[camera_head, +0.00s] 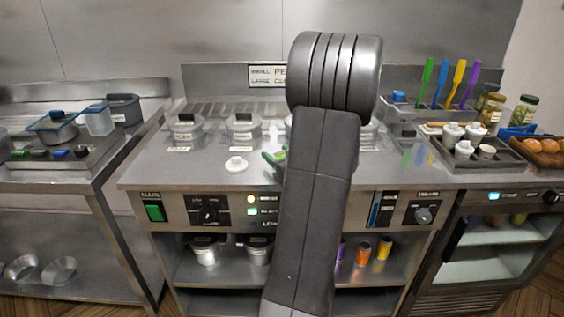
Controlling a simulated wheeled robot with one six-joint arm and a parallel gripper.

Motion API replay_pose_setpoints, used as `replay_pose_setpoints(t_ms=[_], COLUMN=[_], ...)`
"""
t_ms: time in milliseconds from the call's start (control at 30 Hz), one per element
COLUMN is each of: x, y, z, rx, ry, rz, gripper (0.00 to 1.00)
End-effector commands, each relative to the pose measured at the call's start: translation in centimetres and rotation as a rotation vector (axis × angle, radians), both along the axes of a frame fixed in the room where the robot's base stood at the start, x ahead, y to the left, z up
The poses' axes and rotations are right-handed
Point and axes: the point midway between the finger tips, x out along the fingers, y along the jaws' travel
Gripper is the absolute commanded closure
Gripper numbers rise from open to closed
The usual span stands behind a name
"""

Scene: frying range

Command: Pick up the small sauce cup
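Several small white cups stand in a dark tray (508,166) at the right of the counter. One white cup (487,152) looks open, and others, such as this white cup (463,150), have something white on top. A small white lidded piece (236,164) sits alone on the steel counter, left of my arm. I cannot tell which of these is the small sauce cup. My arm rises through the middle and hides most of my gripper. A green and grey piece (274,158) at the arm's left edge may be part of it. Its fingers and anything between them are hidden.
Lidded containers (186,130) line the back of the counter. Colored upright handles (459,78), jars (523,111) and a bin of brown items (548,146) stand at the right. Lidded boxes (52,127) are on the left table. The counter front left of my arm is mostly clear.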

Motion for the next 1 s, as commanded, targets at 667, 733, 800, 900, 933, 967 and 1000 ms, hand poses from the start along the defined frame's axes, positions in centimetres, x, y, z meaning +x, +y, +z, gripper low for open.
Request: replay_pose_setpoints(t_ms=[667,733,800,900,933,967,1000], x=[0.0,-0.3,-1.3,-2.8,-3.3,-3.8,-4.4], y=[0.0,-0.3,-1.0,-2.0,-2.4,-2.7,-3.2], z=[0.4,0.6,0.6,0.5,0.5,0.5,0.5], rx=[-0.001,-0.001,-0.001,0.0,-0.001,-0.001,0.0], ry=[-0.003,-0.003,-0.002,-0.001,-0.002,-0.003,-0.002], rz=[0.0,-0.002,-0.003,-0.004,-0.004,-0.004,-0.005], gripper=[0.71,0.71,0.71,0.71,0.71,0.71,0.71])
